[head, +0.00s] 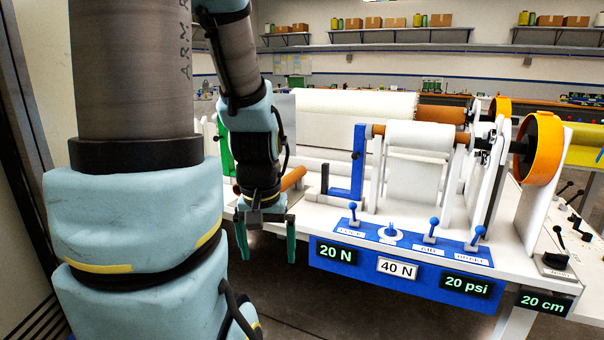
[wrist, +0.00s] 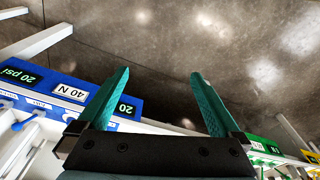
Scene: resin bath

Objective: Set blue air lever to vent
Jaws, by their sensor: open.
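The blue panel (head: 372,252) runs along the front edge of the white machine table. The blue air lever (head: 432,230) stands upright on its top, right of a blue knob (head: 391,231), above a small label that seems to read AIR. My gripper (head: 266,242) hangs to the left of the panel, its two green fingers pointing down and apart. Nothing is between them. In the wrist view my gripper (wrist: 161,85) is open over bare floor, and the blue panel (wrist: 103,105) shows at the left. The lever's exact setting cannot be read.
Similar blue levers stand nearby: one at the panel's left (head: 353,211) and one at its right (head: 478,235). A blue bracket (head: 358,165) and white roller (head: 420,136) rise behind the panel. The floor (head: 290,300) in front is clear.

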